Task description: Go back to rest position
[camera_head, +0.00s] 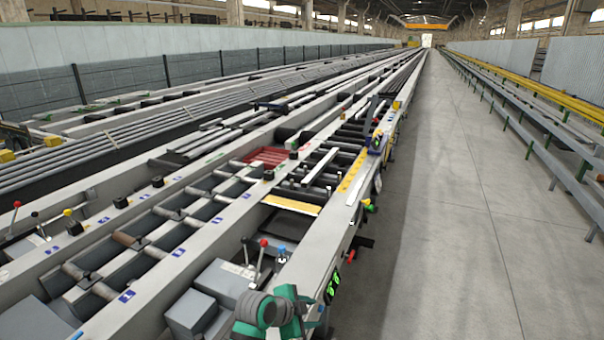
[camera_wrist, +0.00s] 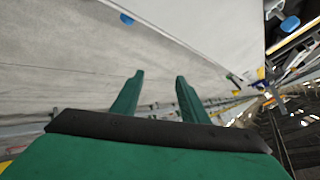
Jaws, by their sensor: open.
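My gripper (camera_wrist: 160,77) shows in the wrist view with its two green fingers apart. Nothing is between them; a pale grey surface lies behind. In the head view, part of my green and grey arm shows at the bottom edge, beside the near end of the runout table (camera_head: 318,250). The fingertips cannot be made out clearly there. The arm does not appear to hold anything.
A red handle (camera_head: 362,242) juts from the table's right side. A wide grey floor aisle (camera_head: 450,220) is clear on the right, bounded by a rail rack (camera_head: 560,140).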

